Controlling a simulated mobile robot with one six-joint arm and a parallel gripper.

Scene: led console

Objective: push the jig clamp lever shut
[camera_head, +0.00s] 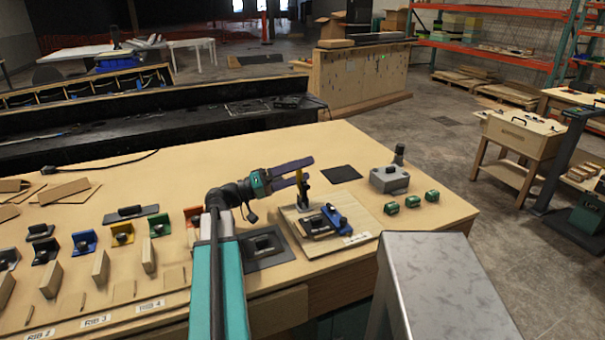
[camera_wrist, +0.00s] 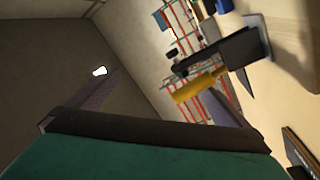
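The jig (camera_head: 290,225) is a light board on the bench, with a label at its front edge and blue and dark parts on it. Its clamp lever (camera_head: 299,186) has a yellow handle and stands roughly upright. My gripper (camera_head: 305,171) is open and level at the lever's top, its purple fingers pointing right. In the wrist view the yellow handle (camera_wrist: 198,88) and the dark clamp arm (camera_wrist: 222,55) show near the right finger. I cannot tell whether the finger touches the handle. The clamp's base is partly hidden in the head view.
A grey box (camera_head: 389,179) and several small green blocks (camera_head: 412,202) stand right of the jig. A dark square pad (camera_head: 341,173) lies behind it. Coloured brackets (camera_head: 122,235) and wooden ribs fill the bench's left. A grey metal surface (camera_head: 440,280) is at the front right.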

